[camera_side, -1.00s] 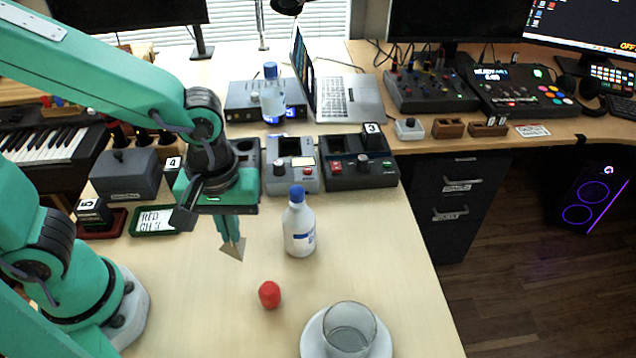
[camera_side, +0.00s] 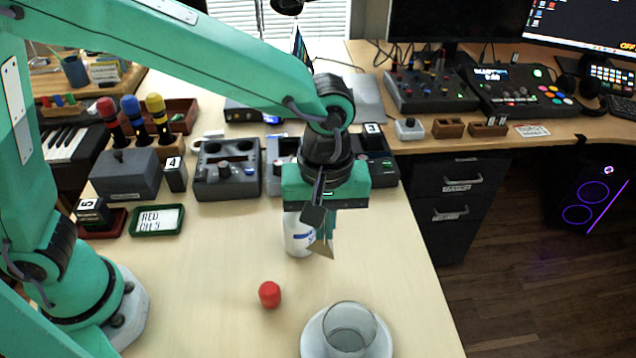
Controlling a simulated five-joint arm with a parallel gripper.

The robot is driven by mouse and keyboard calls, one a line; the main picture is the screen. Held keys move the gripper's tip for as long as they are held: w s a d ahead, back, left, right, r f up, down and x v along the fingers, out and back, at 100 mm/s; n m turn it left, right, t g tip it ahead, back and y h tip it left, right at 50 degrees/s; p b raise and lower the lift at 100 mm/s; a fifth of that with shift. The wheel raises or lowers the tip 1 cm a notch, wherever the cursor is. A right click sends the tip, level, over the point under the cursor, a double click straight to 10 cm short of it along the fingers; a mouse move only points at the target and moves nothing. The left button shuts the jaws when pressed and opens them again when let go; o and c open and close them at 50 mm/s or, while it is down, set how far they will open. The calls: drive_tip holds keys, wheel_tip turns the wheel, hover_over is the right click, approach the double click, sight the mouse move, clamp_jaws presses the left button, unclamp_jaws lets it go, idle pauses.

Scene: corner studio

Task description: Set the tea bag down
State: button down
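The tea bag (camera_side: 321,247) is a small tan pyramid. My gripper (camera_side: 324,228) points down with the tea bag at its fingertips, shut on it, above the table. A clear glass (camera_side: 349,327) stands on a white saucer (camera_side: 384,343) at the front of the table, nearer the camera than the tea bag. A white bottle (camera_side: 294,235) stands behind my gripper, mostly hidden by it. A red object (camera_side: 269,294), small and rounded, lies on the table to the left of the glass.
A green tray with a "RED ONLY" card (camera_side: 157,221) lies at the left. Grey devices (camera_side: 226,168) line the back of the table. The table (camera_side: 215,290) is bare left of the red object. Its right edge drops to the floor.

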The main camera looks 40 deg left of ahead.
drive_tip(key=shift+w+d+f, duration=0.8)
drive_tip(key=shift+w+d, duration=1.35)
drive_tip(key=shift+d, duration=3.35)
drive_tip(key=w+a+f, duration=0.4)
drive_tip(key=w+f, duration=0.3)
drive_tip(key=w, duration=0.3)
drive_tip(key=shift+w+a+n, duration=0.3)
drive_tip(key=shift+w, duration=0.1)
drive_tip(key=shift+f, duration=0.1)
drive_tip(key=shift+f, duration=1.9)
drive_tip(key=c, duration=1.7)
unclamp_jaws()
drive_tip(key=shift+f, duration=0.1)
